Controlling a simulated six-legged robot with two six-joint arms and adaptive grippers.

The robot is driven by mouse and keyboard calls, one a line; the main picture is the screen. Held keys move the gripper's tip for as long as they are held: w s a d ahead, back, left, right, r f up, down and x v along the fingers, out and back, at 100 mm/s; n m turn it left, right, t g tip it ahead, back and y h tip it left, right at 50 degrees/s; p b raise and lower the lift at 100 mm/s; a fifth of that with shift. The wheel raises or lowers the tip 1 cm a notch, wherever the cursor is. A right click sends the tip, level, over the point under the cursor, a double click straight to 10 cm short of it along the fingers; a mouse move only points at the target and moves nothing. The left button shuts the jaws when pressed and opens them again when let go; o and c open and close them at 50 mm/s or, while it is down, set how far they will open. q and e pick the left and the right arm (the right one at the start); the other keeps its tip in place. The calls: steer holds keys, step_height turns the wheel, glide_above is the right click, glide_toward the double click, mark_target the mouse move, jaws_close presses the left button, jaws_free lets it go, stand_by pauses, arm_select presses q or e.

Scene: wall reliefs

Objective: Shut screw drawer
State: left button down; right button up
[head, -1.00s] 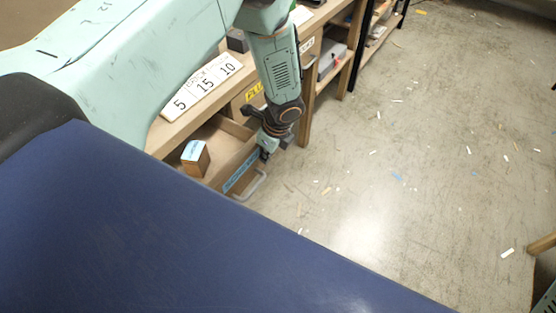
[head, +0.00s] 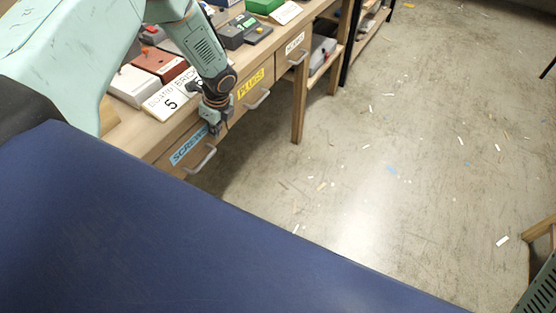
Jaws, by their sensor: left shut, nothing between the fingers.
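The screw drawer (head: 176,163) is a wooden drawer front with a blue "SCREWS" label and a metal handle (head: 202,159), in the bench at the lower left of the head view. Its front now looks about level with the bench, and no open interior shows. Its left end is hidden behind my blue body. My left gripper (head: 215,130) is shut and empty, pointing down at the upper right corner of the drawer front. I cannot tell whether it touches the wood. My right gripper is not in view.
A drawer with a yellow "PLUGS" label (head: 251,84) and another with a white label (head: 295,44) sit further along. The floor (head: 400,150) at right is open, with scattered scraps.

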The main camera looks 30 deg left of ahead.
arm_select(q)
steer(key=shift+w+a, duration=0.1)
steer(key=shift+a, duration=0.4)
steer(key=shift+a+r, duration=0.1)
